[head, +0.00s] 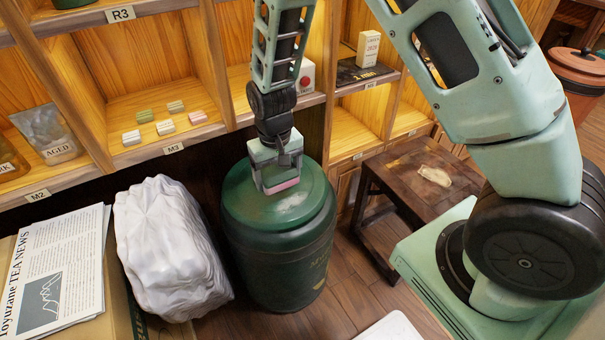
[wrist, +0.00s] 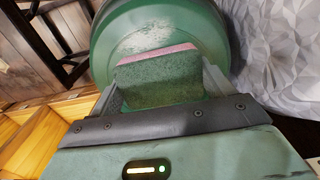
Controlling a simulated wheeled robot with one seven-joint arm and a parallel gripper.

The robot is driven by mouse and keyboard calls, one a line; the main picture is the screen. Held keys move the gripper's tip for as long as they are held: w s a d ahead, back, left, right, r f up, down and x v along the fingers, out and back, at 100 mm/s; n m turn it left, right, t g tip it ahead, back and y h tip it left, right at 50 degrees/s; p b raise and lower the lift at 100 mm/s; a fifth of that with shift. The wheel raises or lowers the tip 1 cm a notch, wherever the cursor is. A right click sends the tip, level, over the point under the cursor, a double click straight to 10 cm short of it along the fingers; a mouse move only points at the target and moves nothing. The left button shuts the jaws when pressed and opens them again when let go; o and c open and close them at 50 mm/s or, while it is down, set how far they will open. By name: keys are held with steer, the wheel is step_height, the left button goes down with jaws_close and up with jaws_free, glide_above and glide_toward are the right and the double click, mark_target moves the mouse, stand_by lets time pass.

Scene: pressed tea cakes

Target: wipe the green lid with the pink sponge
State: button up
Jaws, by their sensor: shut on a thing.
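The green lid (head: 245,205) sits on top of a large dark green canister (head: 285,270) on the floor. A pale dusty smudge lies on the lid near its middle; it shows on the lid in the wrist view (wrist: 105,55) too. My gripper (head: 277,175) points down over the lid and is shut on the pink sponge (head: 283,186). In the wrist view the sponge (wrist: 158,85) shows a green face with a pink layer at its far edge. Its pink side is low over the lid, beside the smudge. I cannot tell whether it touches.
A wooden shelf (head: 150,150) with small blocks stands behind the canister. A white crumpled-looking bundle (head: 170,250) stands close on the left, beside a newspaper (head: 55,270). A low dark wooden table (head: 405,178) with a pale item stands to the right.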

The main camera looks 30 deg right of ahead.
steer(key=shift+r+p, duration=0.95)
steer(key=shift+r, duration=0.45)
